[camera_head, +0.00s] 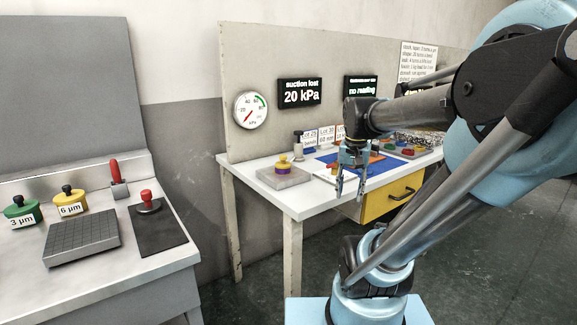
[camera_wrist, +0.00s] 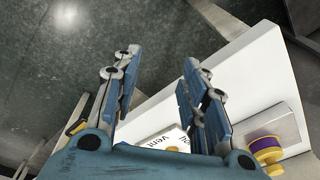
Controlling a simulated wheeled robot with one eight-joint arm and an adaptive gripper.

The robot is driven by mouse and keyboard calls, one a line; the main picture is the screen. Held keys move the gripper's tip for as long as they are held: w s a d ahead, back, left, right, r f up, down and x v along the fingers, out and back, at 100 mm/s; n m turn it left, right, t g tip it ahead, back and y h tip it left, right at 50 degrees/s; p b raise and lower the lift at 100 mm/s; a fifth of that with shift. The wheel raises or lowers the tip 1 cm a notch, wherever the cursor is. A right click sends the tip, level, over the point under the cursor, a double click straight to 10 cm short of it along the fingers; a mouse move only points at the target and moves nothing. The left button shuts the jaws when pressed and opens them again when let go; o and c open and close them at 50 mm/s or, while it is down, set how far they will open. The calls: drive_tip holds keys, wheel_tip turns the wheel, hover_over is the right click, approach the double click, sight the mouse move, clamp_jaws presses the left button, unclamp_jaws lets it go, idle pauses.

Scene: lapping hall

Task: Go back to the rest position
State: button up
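My gripper (camera_head: 350,190) is open and empty, pointing down over the front edge of the white table (camera_head: 322,205) at its middle. In the wrist view, the two fingers of my gripper (camera_wrist: 158,72) are spread apart, with dark floor and the table's white edge showing beyond them. My arm reaches in from the right of the head view and is bent, not folded in. A white card (camera_wrist: 165,141) reading "vent" lies partly hidden below the fingers in the wrist view.
A purple-and-yellow knobbed piece (camera_head: 283,165) stands on a grey plate (camera_head: 296,178) left of my gripper. A blue mat (camera_head: 375,174) and a yellow drawer (camera_head: 393,196) are close by. A separate bench (camera_head: 100,275) stands left, beyond open floor.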

drive_tip(key=s+f+n, duration=0.4)
drive_tip(key=s+f, duration=0.5)
drive_tip(key=f, duration=0.2)
drive_tip(key=shift+s+t, duration=0.3)
drive_tip(key=shift+t, duration=0.1)
drive_tip(key=shift+w+f, duration=0.25)
drive_tip(key=shift+w, duration=0.25)
